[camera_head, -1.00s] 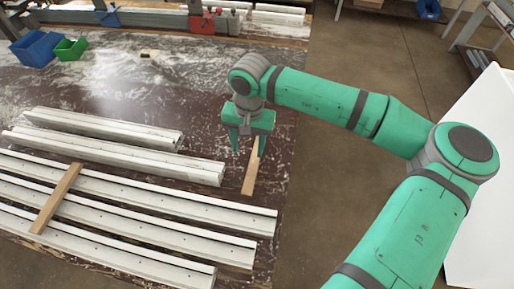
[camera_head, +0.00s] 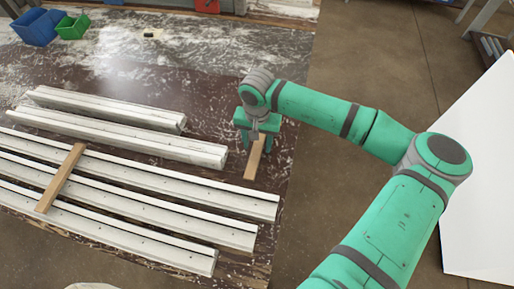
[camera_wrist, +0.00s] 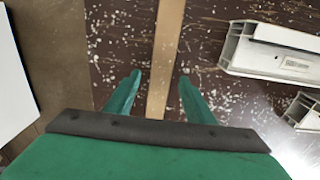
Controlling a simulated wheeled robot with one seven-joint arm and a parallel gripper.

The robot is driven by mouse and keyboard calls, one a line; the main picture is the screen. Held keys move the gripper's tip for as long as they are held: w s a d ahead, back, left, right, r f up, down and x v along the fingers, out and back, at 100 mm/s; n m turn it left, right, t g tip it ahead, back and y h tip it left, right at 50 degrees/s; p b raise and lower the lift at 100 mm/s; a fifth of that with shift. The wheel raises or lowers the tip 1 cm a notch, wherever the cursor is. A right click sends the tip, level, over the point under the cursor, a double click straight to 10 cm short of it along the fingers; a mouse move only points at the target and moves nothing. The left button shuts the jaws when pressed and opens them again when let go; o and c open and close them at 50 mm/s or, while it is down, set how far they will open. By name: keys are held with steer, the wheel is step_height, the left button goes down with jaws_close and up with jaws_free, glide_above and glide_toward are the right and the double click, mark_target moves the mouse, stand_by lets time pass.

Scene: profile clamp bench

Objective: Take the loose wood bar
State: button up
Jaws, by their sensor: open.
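The loose wood bar (camera_head: 253,162) lies on the dark table near its right edge, just right of the white profile ends. My gripper (camera_head: 258,143) is over the far part of the bar and hides its far end in the head view. In the wrist view the bar (camera_wrist: 166,45) runs between the two green fingers of my gripper (camera_wrist: 159,76). The fingers are apart, one on each side, with a gap to the bar. I cannot tell the exact height of the fingertips over the table.
Several white profiles (camera_head: 130,185) lie left of the bar; their ends (camera_wrist: 255,55) show right in the wrist view. A second wood bar (camera_head: 60,180) lies across them. Blue (camera_head: 37,27) and green (camera_head: 72,27) bins stand far left. The table beyond my gripper is mostly clear.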

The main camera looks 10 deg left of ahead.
steer(key=shift+f, duration=0.45)
steer(key=shift+w, duration=0.2)
steer(key=c, duration=1.2)
